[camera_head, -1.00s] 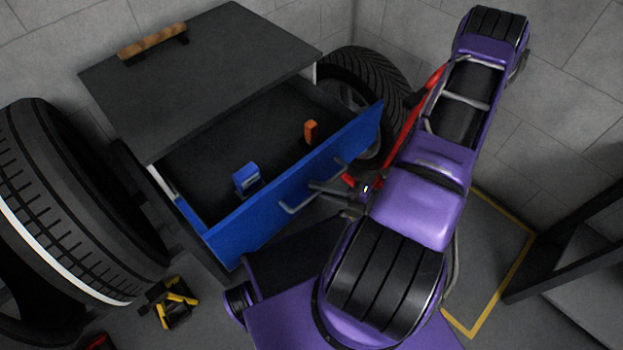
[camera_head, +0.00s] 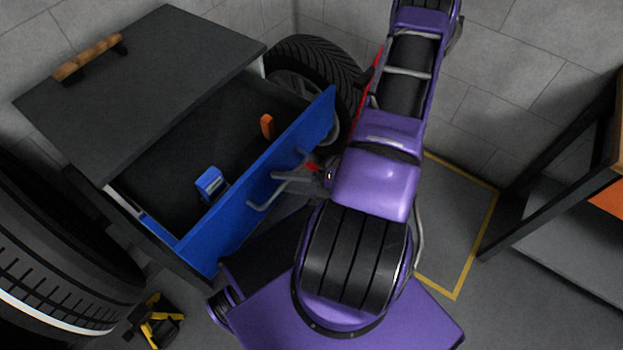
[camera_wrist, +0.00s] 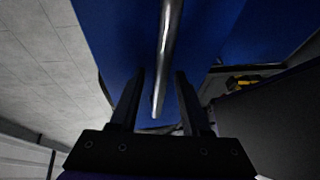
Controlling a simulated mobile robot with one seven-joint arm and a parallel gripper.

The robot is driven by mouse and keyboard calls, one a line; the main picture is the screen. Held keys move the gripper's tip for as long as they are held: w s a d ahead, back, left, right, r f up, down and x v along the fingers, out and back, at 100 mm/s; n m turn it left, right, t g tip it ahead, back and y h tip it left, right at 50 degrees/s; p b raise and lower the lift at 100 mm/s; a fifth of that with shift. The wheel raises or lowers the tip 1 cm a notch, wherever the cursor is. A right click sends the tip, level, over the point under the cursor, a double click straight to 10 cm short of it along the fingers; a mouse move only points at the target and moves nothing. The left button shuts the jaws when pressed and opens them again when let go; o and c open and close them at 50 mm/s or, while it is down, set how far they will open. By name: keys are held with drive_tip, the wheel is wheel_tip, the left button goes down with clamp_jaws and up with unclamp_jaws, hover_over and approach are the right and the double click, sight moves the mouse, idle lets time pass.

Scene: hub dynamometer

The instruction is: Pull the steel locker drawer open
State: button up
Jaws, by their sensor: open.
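The steel locker is a dark cabinet (camera_head: 150,80) with a blue-fronted drawer (camera_head: 235,215) that stands well open, its inside visible. The drawer front carries a grey bar handle (camera_head: 262,206). My gripper (camera_head: 290,178) is at the handle in the head view, partly hidden by my purple arm. In the wrist view, my gripper (camera_wrist: 158,85) is open, with one dark finger on each side of the handle bar (camera_wrist: 168,45). The bar runs between the fingers, with the blue front behind it. Contact with the fingers cannot be made out.
A blue item (camera_head: 209,183) and an orange item (camera_head: 267,126) are inside the drawer. A wooden-backed brush (camera_head: 90,57) lies on top. Tyres stand at left (camera_head: 60,260) and behind (camera_head: 310,75). A yellow-black object (camera_head: 155,322) lies on the floor. A shelf frame (camera_head: 560,170) stands right.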

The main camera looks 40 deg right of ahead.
drive_tip(key=v, duration=1.7)
drive_tip(key=shift+s, duration=0.2)
drive_tip(key=shift+d+r, duration=0.1)
